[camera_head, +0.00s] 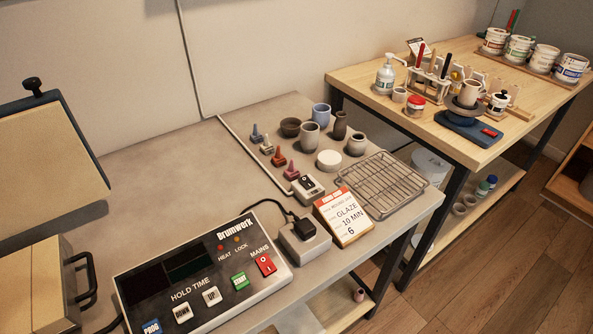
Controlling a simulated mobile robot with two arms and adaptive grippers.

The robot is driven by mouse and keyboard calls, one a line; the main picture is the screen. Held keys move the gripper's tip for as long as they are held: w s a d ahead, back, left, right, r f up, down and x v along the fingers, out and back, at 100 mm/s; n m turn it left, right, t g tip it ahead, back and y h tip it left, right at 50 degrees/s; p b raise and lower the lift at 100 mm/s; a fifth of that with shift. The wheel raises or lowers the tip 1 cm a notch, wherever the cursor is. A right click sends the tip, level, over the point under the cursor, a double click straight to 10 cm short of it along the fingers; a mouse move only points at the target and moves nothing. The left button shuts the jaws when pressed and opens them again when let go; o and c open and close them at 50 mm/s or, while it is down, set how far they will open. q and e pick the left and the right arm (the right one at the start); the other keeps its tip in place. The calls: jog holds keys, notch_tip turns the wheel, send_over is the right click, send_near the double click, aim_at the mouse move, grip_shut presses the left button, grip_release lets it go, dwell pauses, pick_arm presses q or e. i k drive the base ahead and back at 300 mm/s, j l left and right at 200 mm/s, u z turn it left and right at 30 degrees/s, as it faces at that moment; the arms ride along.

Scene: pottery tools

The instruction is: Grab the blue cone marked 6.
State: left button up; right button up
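Several small cones on little bases stand in a slanting row on the grey table (150,180). The farthest cone (256,134) looks dark blue-grey, and the one beside it (267,146) looks pale blue-grey. The two nearer cones are a red one (279,158) and a pinkish-red one (291,171). Any numbers on the cones are too small to read. All the cones appear upright and apart from each other. Neither of my grippers is in view.
Cups, including a blue cup (321,114), stand right of the cones. A wooden table (355,80) holds jars. Left of the cones is clear.

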aim_at(257, 137)
jog(key=l+z, duration=0.1)
jog(key=l, duration=0.3)
jog(key=i+l, duration=0.15)
jog(key=l, duration=0.25)
jog(key=l+z, duration=0.15)
jog(key=l, duration=0.25)
jog(key=i, duration=0.05)
